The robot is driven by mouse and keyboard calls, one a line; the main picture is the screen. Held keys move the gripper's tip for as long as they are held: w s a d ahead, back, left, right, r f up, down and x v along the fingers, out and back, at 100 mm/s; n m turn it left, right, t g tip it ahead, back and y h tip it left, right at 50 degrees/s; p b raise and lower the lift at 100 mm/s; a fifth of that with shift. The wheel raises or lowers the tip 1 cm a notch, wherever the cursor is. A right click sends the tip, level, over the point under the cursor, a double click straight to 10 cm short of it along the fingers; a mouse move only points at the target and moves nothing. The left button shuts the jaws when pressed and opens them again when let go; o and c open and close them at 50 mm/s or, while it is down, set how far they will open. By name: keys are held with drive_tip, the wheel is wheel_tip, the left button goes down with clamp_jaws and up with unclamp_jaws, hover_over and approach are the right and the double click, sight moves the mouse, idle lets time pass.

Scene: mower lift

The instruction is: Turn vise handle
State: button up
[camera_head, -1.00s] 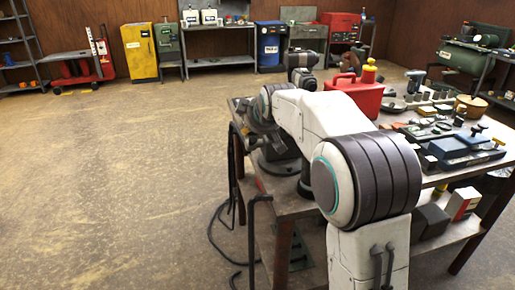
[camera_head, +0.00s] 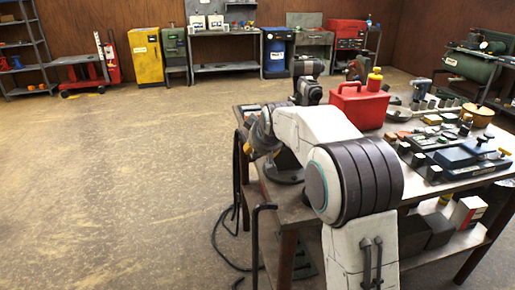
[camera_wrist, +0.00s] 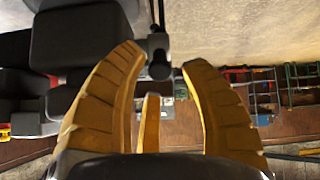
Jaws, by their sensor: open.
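My gripper (camera_wrist: 164,58) is open, with two large yellow fingers left and right and a smaller one between them, low in the wrist view. The vise handle (camera_wrist: 160,71), a thin dark rod with a knob at its lower end, shows between the two large fingertips; I cannot tell if it touches them. It passes the dark screw head (camera_wrist: 157,43). The dark vise body (camera_wrist: 85,48) fills the left of the wrist view. In the head view the vise (camera_head: 286,174) is at the bench's left corner, largely hidden by my arm, with the gripper (camera_head: 264,142) beside it.
The workbench (camera_head: 400,187) carries a red container (camera_head: 358,106) and several tools and blocks right of my arm. Boxes stand on its lower shelf. Dark cables (camera_head: 222,235) lie on the floor beside the bench. The floor to the left (camera_head: 110,170) is clear.

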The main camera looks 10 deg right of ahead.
drive_tip(key=shift+x, duration=1.9)
drive_tip(key=shift+o, duration=0.4)
clamp_jaws()
